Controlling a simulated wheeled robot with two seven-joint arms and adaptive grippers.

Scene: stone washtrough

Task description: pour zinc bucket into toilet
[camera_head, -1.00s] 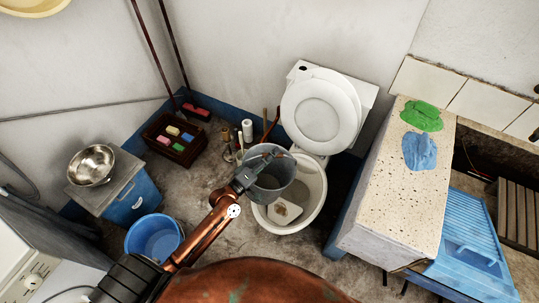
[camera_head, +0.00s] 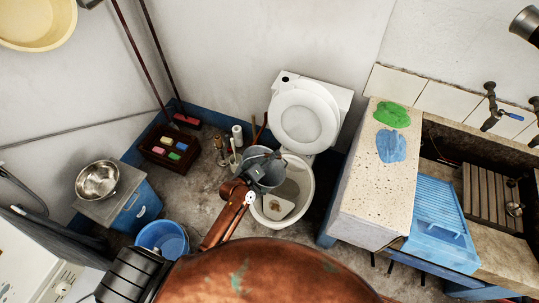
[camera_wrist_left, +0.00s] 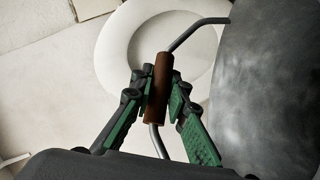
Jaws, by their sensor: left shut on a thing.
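The grey zinc bucket (camera_head: 272,176) hangs over the back left part of the white toilet (camera_head: 307,188), whose lid is raised. My left gripper (camera_head: 256,168) is shut on the bucket's handle. In the left wrist view, the fingers (camera_wrist_left: 160,92) close around the brown grip (camera_wrist_left: 158,88) of the wire handle, with the bucket's dark metal wall (camera_wrist_left: 275,75) to the right. The white toilet (camera_wrist_left: 118,32) shows below. The bucket covers part of the bowl's left rim. I cannot tell what is in the bucket. My right gripper is out of view.
A stone counter (camera_head: 375,190) with green and blue cloths stands right of the toilet, beside a sink with a blue washboard (camera_head: 440,225). A toilet brush (camera_head: 233,158) and white bottle stand close left. A blue bucket (camera_head: 163,238) and soap crate (camera_head: 160,158) are farther left.

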